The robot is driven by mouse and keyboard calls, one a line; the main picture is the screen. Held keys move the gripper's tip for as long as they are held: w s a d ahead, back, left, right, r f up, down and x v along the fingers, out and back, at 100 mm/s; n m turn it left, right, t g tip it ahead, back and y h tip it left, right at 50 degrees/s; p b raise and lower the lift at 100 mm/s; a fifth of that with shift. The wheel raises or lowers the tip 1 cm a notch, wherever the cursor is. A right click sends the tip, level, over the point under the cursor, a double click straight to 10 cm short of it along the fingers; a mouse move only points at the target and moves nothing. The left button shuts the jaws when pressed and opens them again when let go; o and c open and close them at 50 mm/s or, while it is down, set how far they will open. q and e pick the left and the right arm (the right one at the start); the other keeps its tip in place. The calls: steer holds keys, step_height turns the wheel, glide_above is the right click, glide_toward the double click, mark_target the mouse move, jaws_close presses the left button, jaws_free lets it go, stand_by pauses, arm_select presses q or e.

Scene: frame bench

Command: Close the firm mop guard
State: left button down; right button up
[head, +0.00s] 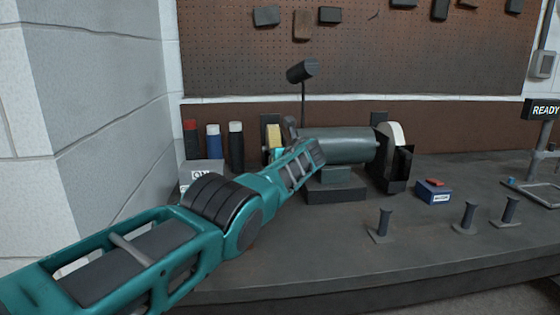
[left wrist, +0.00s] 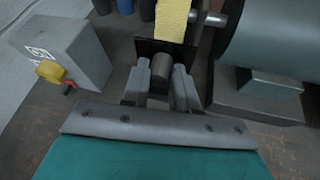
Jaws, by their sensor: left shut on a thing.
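The machine is a bench polisher with a grey-green motor body (head: 345,145). Its yellow mop (head: 274,136) is at the left end and also shows at the top of the left wrist view (left wrist: 172,18). The dark mop guard (head: 264,122) stands beside the mop, partly hidden by my arm. In the left wrist view a dark guard plate (left wrist: 147,48) lies below the mop. My left gripper (left wrist: 160,78) is shut on a short grey cylindrical handle (left wrist: 160,66) in front of that plate. Its fingertips are hidden in the head view. My right gripper is out of view.
A grey box (left wrist: 66,48) with a yellow-and-red switch stands left of the gripper. Several bottles (head: 212,142) stand behind it. A pale wheel (head: 396,135) is at the machine's right end. A blue box (head: 433,192) and small posts (head: 380,226) stand right, with bare bench between.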

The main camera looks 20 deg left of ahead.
arm_select(q)
steer(key=shift+w+a+r, duration=0.1)
steer(key=shift+a+r, duration=0.05)
steer(key=shift+r, duration=0.35)
steer(key=shift+w+a+r, duration=0.1)
steer(key=shift+a+r, duration=0.05)
steer(key=shift+r, duration=0.35)
steer(key=c, duration=1.1)
jaws_free()
steer(key=shift+o, duration=0.8)
steer(key=shift+s+r+t, duration=0.1)
steer(key=shift+t, duration=0.2)
steer(key=shift+s+d, duration=0.1)
steer(key=shift+d, duration=0.3)
steer(key=f+p+v, duration=0.1)
steer(key=v, duration=1.1)
steer(key=shift+s+d+p, duration=0.2)
steer(key=shift+s+p, duration=0.05)
steer(key=shift+p, duration=0.05)
steer(key=shift+f, duration=0.2)
